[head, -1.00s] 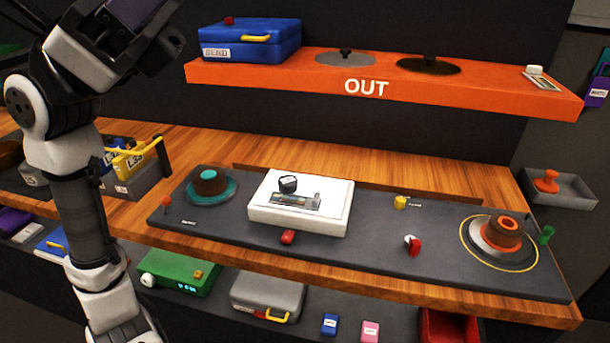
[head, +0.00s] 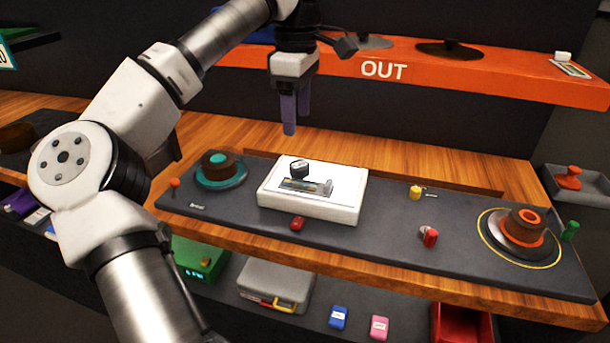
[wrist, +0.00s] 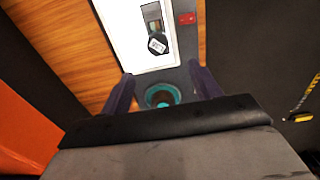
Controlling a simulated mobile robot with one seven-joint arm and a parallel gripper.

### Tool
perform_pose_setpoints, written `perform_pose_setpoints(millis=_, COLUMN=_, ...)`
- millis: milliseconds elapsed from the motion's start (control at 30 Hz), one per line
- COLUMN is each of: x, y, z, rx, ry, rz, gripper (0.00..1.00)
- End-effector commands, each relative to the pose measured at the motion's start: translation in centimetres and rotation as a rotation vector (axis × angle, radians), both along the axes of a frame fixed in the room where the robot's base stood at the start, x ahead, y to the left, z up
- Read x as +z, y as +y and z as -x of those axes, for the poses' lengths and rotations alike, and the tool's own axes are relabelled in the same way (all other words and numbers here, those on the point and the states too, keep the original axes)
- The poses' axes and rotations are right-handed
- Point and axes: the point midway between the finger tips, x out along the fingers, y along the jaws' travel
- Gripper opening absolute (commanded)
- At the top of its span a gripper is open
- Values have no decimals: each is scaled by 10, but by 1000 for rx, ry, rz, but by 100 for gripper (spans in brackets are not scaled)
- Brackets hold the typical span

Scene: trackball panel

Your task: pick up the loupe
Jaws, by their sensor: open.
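The loupe (head: 299,168), a small black piece with a pale top, stands on the white box (head: 340,205) on the dark panel. It is at the end of a small strip-like slide (head: 305,186) lying on the box. In the wrist view the loupe (wrist: 158,44) shows on the white surface, beyond and between my fingers. My gripper (head: 296,115) points down above and behind the white box, well clear of the loupe. Its purple fingers are apart and empty; they also show in the wrist view (wrist: 163,95).
A brown knob on a teal disc (head: 221,168) is left of the box. A red button (head: 298,223) sits in front, a yellow knob (head: 415,192) and red switch (head: 430,236) to the right. The orange OUT shelf (head: 450,75) runs behind my gripper.

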Motion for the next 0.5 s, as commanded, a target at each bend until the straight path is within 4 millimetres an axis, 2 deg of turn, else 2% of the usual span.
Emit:
perform_pose_setpoints(millis=100, x=-25, y=0, z=0, rx=-1, ry=3, rz=2, gripper=63)
perform_pose_setpoints(millis=300, x=-60, y=0, z=0, rx=-1, ry=2, rz=5, gripper=63)
perform_pose_setpoints(millis=500, x=-73, y=-2, z=0, rx=-2, ry=1, rz=6, gripper=63)
